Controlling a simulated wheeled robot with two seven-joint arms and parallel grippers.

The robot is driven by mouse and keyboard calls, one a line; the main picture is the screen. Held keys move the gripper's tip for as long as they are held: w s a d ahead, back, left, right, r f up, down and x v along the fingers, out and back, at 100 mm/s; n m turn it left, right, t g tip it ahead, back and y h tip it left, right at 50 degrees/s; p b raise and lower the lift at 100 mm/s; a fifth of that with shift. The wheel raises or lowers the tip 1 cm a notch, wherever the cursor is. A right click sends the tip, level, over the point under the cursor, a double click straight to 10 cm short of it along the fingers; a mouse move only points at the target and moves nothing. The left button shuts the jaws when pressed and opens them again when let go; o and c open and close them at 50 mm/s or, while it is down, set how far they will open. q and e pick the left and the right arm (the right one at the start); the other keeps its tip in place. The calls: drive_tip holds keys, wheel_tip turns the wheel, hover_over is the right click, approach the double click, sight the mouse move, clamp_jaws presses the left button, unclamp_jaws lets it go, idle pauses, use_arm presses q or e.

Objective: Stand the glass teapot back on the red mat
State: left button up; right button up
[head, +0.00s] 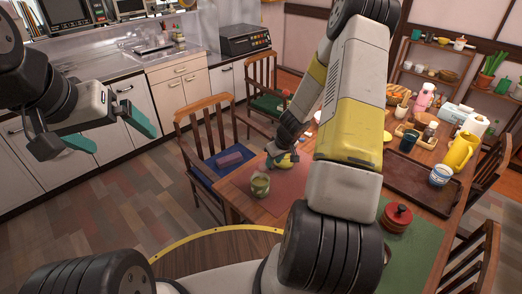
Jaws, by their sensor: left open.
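The red mat (288,184) lies on the dining table, partly hidden behind my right arm. A rounded clear vessel with yellow contents (285,160), which looks like the glass teapot, is at the mat's far side, right below my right gripper (279,148). I cannot tell whether it rests on the mat or is held. The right gripper's fingers are small and partly covered, so their opening is unclear. A greenish glass cup (260,184) stands upright near the mat's left edge. My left gripper (110,133) is open and empty, high at the left, away from the table.
A brown tray (405,186), a yellow pitcher (459,153) and a blue-white cup (440,176) are on the table's right side. A red lidded pot (397,217) stands on a green mat (428,240). Wooden chairs (205,130) surround the table. Floor at the left is clear.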

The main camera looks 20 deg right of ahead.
drive_tip(key=s+a+r, duration=0.3)
drive_tip(key=r, duration=0.6)
drive_tip(key=s+a+r+t+y, duration=0.1)
drive_tip(key=s+a+r, duration=0.1)
drive_tip(key=r, duration=0.6)
drive_tip(key=s+a+r, duration=0.3)
drive_tip(key=r, duration=0.6)
drive_tip(key=s+a+r+m, duration=0.1)
drive_tip(key=s+r, duration=0.4)
drive_tip(key=s, duration=0.4)
drive_tip(key=s+a+r+m, duration=0.1)
drive_tip(key=s+r+m, duration=0.1)
drive_tip(key=s+r, duration=0.4)
drive_tip(key=s, duration=0.3)
drive_tip(key=shift+a+r+t, duration=0.2)
drive_tip(key=shift+a+t, duration=0.15)
drive_tip(key=shift+t, duration=0.05)
drive_tip(key=shift+s, duration=0.1)
